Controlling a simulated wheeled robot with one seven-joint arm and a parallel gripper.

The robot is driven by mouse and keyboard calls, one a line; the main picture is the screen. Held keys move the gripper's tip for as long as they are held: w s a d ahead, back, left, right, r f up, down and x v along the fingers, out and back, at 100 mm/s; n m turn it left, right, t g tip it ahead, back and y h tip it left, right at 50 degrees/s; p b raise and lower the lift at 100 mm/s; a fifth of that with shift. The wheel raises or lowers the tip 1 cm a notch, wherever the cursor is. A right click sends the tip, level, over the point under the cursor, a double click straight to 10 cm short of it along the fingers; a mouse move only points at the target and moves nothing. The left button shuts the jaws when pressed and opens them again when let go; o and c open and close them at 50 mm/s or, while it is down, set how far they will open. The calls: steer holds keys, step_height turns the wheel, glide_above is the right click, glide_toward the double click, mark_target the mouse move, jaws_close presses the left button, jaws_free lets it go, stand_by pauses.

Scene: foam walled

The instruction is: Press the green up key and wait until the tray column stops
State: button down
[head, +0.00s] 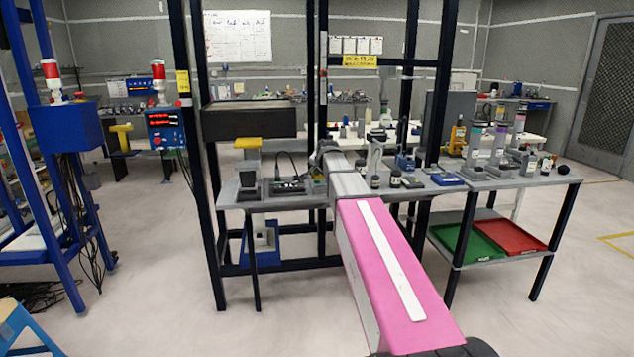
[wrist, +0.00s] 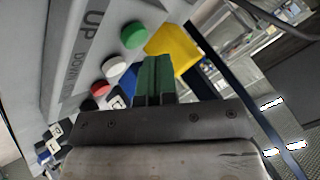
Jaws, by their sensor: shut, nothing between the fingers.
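The green key (wrist: 133,35) is a round button on a grey panel (wrist: 65,60) in the wrist view, beside the printed words UP and DOWN. A white button (wrist: 114,67) and a red button (wrist: 95,104) follow below it. My gripper (wrist: 155,58) is shut and empty, its green fingers together. Its tips appear just right of and below the green key in the picture; I see no clear contact. In the head view my arm reaches to the bench, and its far end hides the panel. I cannot tell which part is the tray column.
A yellow block (wrist: 175,46) shows behind my fingertips. The bench (head: 445,185) holds bottles and small devices, with a green tray (head: 465,243) and red tray (head: 510,236) below. Dark posts (head: 205,170) stand near my arm. A dark box (head: 248,120) hangs left.

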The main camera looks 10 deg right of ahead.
steer(key=shift+f, duration=0.2)
stand_by(0.5)
steer(key=shift+f, duration=0.2)
